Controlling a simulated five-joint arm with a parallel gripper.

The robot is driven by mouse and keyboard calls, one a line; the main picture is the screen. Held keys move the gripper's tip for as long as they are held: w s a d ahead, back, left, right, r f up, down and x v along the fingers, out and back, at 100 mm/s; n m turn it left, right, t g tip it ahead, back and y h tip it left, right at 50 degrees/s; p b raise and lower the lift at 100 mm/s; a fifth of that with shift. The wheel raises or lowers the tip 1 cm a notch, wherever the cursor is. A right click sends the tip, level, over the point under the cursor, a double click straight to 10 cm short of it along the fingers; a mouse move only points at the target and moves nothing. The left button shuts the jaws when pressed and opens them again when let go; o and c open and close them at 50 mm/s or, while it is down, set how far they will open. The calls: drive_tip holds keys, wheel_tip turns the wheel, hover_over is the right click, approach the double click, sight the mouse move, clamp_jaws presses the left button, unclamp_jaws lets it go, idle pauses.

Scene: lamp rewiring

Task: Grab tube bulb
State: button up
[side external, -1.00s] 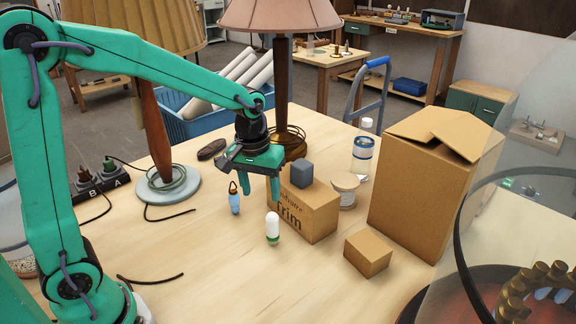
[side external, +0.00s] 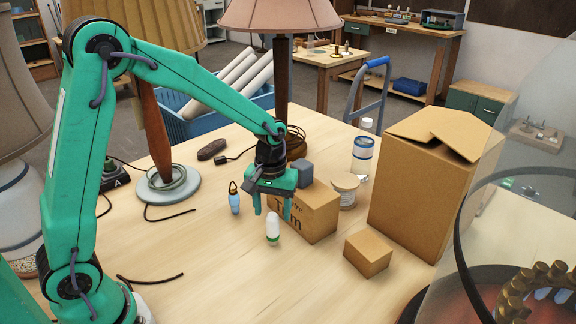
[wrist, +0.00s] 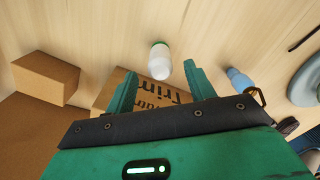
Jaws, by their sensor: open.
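The tube bulb is a short white cylinder with a green band near its base (side external: 272,229). It stands upright on the table in front of the "Trim" cardboard box. It also shows in the wrist view (wrist: 159,61), between and slightly beyond the fingertips. My gripper (side external: 272,212) is open and empty, pointing down above the bulb. Its two green fingers lie to either side of the bulb in the side view. Whether they reach down to the bulb's height is hard to tell. No contact shows.
A blue bulb-like piece with a dark top (side external: 234,199) stands to the left. The "Trim" box (side external: 312,222), with a grey block (side external: 304,173) on it, is close behind my gripper. A small box (side external: 367,254) sits right.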

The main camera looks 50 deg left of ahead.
sight(272, 215)
drive_tip(key=shift+f, duration=2.6)
drive_tip(key=c, duration=1)
drive_tip(key=shift+r, duration=0.15)
drive_tip(key=shift+c, duration=0.2)
drive_tip(key=shift+r, duration=0.55)
drive_tip(key=r, duration=0.3)
drive_tip(key=shift+s+d+r, duration=0.1)
drive_tip(key=shift+s+d, duration=0.05)
drive_tip(key=shift+d, duration=0.1)
drive_tip(key=s+d+r, duration=0.6)
drive_tip(key=d, duration=0.3)
drive_tip(key=shift+r, duration=0.2)
drive_tip(key=shift+s+d, duration=0.1)
